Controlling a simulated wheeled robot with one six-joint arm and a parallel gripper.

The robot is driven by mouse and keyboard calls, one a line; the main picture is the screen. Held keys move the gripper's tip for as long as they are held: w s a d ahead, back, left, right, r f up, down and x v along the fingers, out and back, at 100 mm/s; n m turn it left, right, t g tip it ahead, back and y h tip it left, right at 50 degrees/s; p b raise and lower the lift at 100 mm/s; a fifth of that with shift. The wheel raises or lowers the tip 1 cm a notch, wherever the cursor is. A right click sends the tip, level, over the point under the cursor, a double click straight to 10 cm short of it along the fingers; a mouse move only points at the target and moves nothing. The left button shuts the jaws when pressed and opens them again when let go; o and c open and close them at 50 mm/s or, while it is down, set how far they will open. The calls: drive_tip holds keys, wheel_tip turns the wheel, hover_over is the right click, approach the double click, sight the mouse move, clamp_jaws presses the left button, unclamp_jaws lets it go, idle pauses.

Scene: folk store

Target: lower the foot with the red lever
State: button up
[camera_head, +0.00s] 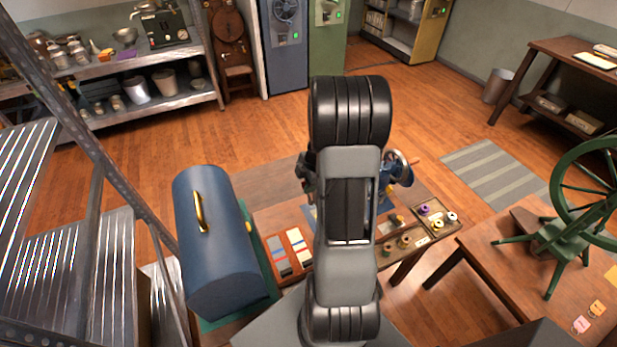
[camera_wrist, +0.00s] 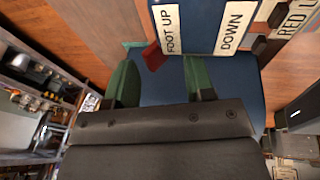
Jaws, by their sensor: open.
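The red lever (camera_wrist: 153,57) shows in the wrist view as a short red piece below the white FOOT UP label (camera_wrist: 168,30). A second white label, DOWN (camera_wrist: 235,28), lies to its right on the same dark blue board. My gripper (camera_wrist: 160,64) has two green fingers, spread apart. The lever appears between them, closer to the left finger; I cannot tell whether they touch. In the head view my arm hides the gripper and most of the sewing machine, leaving its handwheel (camera_head: 399,168) visible at the right.
A blue case (camera_head: 215,245) with a brass handle stands left of my arm. A tray of thread spools (camera_head: 437,217) lies at the table's right. A green spinning wheel (camera_head: 575,220) stands on another table at far right. A metal rack (camera_head: 100,150) is at left. Open floor lies beyond.

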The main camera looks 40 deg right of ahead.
drive_tip(key=shift+w+f+b, duration=0.1)
drive_tip(key=shift+f+b, duration=0.3)
drive_tip(key=shift+b, duration=0.5)
drive_tip(key=shift+r, duration=0.1)
drive_tip(key=shift+s+a+r+b, duration=0.15)
drive_tip(key=shift+s+b, duration=0.05)
drive_tip(key=shift+s, duration=0.15)
drive_tip(key=shift+s+a+r+b, duration=0.1)
drive_tip(key=shift+s+b, duration=0.1)
drive_tip(key=shift+s, duration=0.15)
drive_tip(key=shift+s+a+r+b, duration=0.15)
drive_tip(key=shift+s+b, duration=0.1)
drive_tip(key=shift+s, duration=0.25)
drive_tip(key=shift+s+a+r+b, duration=0.1)
drive_tip(key=shift+s+b, duration=0.1)
drive_tip(key=shift+s, duration=0.3)
drive_tip(key=s+b, duration=0.1)
drive_tip(key=s+f+b, duration=0.1)
drive_tip(key=s+b, duration=0.1)
drive_tip(key=s+a+f+b, duration=0.1)
drive_tip(key=shift+s+a, duration=0.1)
drive_tip(key=shift+s, duration=0.15)
idle(0.4)
drive_tip(key=shift+w+r, duration=0.15)
drive_tip(key=shift+w, duration=0.05)
